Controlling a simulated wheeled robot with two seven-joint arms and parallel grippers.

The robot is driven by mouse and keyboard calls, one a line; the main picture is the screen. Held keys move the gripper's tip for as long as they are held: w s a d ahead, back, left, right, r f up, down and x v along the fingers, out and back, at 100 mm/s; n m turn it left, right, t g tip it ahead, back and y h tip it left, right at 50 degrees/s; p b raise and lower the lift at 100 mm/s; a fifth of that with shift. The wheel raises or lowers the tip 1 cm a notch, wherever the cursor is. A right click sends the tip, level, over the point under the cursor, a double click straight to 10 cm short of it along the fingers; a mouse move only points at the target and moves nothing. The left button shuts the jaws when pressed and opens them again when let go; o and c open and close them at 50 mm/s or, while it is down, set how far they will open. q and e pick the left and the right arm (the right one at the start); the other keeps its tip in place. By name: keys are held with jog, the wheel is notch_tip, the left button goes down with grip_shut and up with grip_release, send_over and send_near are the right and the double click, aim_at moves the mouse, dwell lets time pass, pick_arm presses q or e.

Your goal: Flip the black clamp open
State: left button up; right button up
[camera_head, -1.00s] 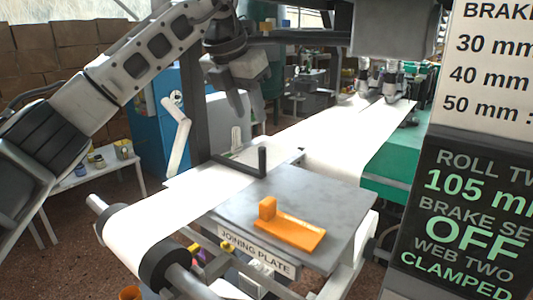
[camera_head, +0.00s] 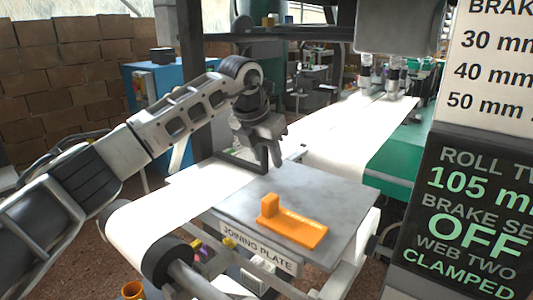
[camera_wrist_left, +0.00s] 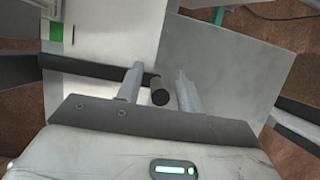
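The black clamp (camera_head: 234,163) lies as a dark bar across the white paper web (camera_head: 150,212), at the left edge of the grey joining plate (camera_head: 335,195). My left gripper (camera_head: 265,160) is over the clamp's handle end and partly hides it in the head view. In the left wrist view the clamp bar (camera_wrist_left: 95,69) comes in from the left. Its round black handle (camera_wrist_left: 160,96) shows between the two fingers of my left gripper (camera_wrist_left: 159,74), with gaps on both sides. The fingers are apart. My right gripper is not in view.
An orange tool (camera_head: 292,230) lies on the front part of the joining plate. A roller (camera_head: 165,260) carries the web at the front left. A dark upright post (camera_head: 190,80) stands behind my left arm. A large sign panel (camera_head: 475,200) fills the right side.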

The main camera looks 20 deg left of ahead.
pick_arm(q)
grip_shut()
jog(key=shift+r, duration=0.3)
jog(key=w+a+r+n+g+h+p, duration=0.1)
jog(key=a+r+h+p, duration=0.2)
jog(key=p, duration=0.8)
notch_tip(320, 180, up, 4)
jog(key=shift+w+a+f+g+h, duration=0.1)
jog(key=shift+w+a+g+h, duration=0.25)
jog(key=shift+h, duration=0.65)
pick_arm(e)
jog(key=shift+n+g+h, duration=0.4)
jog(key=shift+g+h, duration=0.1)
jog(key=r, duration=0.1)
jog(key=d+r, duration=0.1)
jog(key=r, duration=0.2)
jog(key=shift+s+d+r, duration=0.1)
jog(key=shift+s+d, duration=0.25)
pick_arm(q)
jog(key=shift+s+d, duration=0.1)
jog(key=shift+d, duration=0.05)
grip_release()
